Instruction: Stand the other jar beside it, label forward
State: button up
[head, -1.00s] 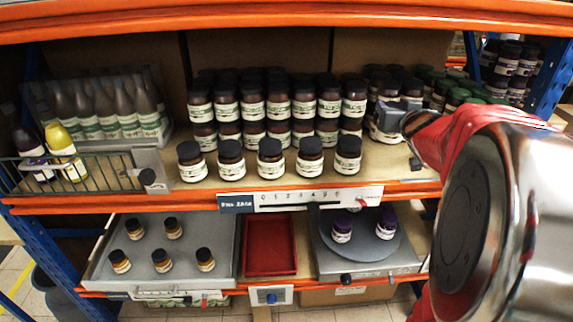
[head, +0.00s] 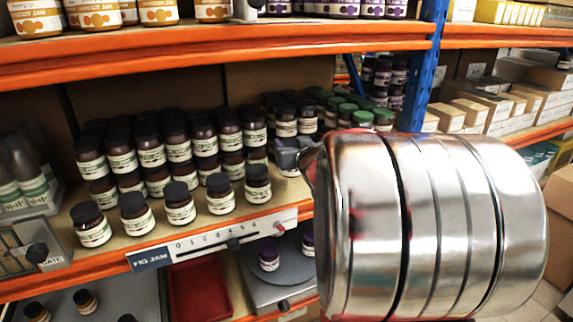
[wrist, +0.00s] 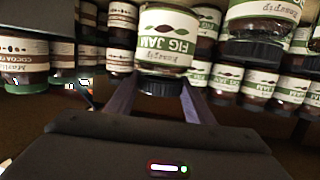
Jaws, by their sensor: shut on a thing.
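My gripper (head: 296,158) is at the right end of the fig jam stock on the middle shelf, partly hidden by my arm. In the wrist view, which shows things upside down, my gripper's fingers (wrist: 155,105) are shut on a dark-lidded jar labelled fig jam (wrist: 165,45). Its label faces the wrist camera. In the head view the held jar is mostly hidden. Several fig jam jars stand in a spaced row along the front of the shelf, the rightmost one (head: 257,184) left of my gripper, labels forward. More fig jam jars (head: 150,150) are stacked behind them.
Green-lidded jars (head: 362,118) stand behind my arm on the right. A shelf label strip (head: 215,240) runs along the orange front edge. A blue upright (head: 432,60) stands right of centre. Below are a red tray (head: 195,288) and a grey turntable (head: 275,278).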

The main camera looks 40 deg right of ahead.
jog(key=shift+f, duration=1)
jog(key=shift+f, duration=1.9)
jog(key=o, duration=1.6)
jog(key=shift+f, duration=0.15)
jog(key=shift+s, duration=0.1)
jog(key=shift+s+a, duration=0.1)
jog(key=shift+s, duration=0.1)
jog(key=shift+r+v, duration=0.2)
jog(key=shift+v, duration=5.6)
